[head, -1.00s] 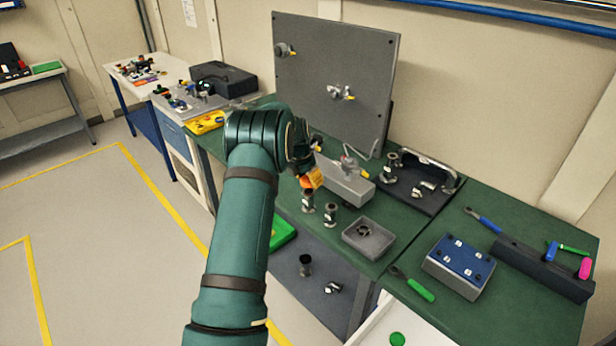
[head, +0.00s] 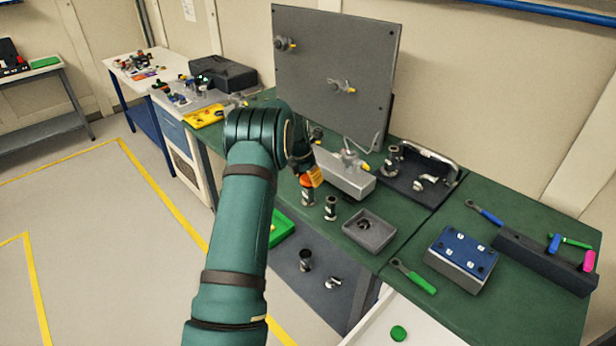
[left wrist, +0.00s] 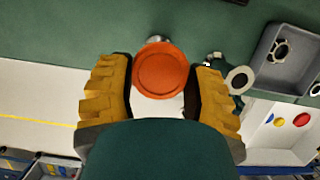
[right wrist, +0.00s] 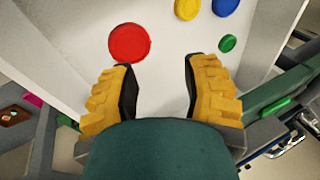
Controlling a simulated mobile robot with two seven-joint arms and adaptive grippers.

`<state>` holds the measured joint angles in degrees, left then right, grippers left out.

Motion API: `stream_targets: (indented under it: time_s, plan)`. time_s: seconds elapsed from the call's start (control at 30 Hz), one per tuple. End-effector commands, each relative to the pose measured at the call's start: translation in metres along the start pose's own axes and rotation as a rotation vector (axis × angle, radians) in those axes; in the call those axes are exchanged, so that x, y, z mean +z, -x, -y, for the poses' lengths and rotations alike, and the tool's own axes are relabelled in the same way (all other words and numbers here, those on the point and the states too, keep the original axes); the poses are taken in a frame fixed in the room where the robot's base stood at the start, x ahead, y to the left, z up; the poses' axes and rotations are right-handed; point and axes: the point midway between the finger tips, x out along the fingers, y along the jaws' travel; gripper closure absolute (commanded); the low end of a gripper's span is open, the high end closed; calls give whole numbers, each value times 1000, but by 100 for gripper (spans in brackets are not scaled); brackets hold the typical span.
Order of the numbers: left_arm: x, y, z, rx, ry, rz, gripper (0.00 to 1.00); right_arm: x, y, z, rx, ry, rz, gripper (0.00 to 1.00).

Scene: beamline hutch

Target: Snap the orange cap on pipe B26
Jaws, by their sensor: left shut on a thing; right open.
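My left gripper (head: 306,170) is shut on the orange cap (head: 312,178). In the left wrist view the cap (left wrist: 161,70) shows as a round orange disc between the yellow fingers (left wrist: 163,95). Two short metal pipes stand upright on the green bench. The cap is just above the left pipe (head: 307,198); I cannot tell whether they touch. The right pipe (head: 330,208) stands beside it, with an open top. In the left wrist view the cap hides most of the pipe under it. No pipe label is readable. My right gripper (right wrist: 163,95) is open and empty.
A grey tray (head: 346,226) stands right of the pipes, and a silver block (head: 345,181) behind them. A tall grey panel (head: 310,60) rises at the back. A white drawer (right wrist: 165,60) with red, blue, green and yellow caps lies below my right gripper.

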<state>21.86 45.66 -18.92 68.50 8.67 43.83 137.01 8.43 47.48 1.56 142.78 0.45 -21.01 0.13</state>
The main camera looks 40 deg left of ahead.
Motion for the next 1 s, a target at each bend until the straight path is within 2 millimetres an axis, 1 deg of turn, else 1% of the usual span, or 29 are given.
stream_targets:
  time_s: [0.73,0.93,0.97,1.0]
  plan:
    - [-3,-10,0,0,0,0,59,1,-5,-2,0,0,0,53]
    - [-3,-10,0,0,0,0,59,1,-4,-2,0,0,0,53]
    - [-3,-10,0,0,0,0,40,1,-4,-2,0,0,0,53]
    - [-3,-10,0,0,0,0,26,1,-4,-2,0,0,0,53]
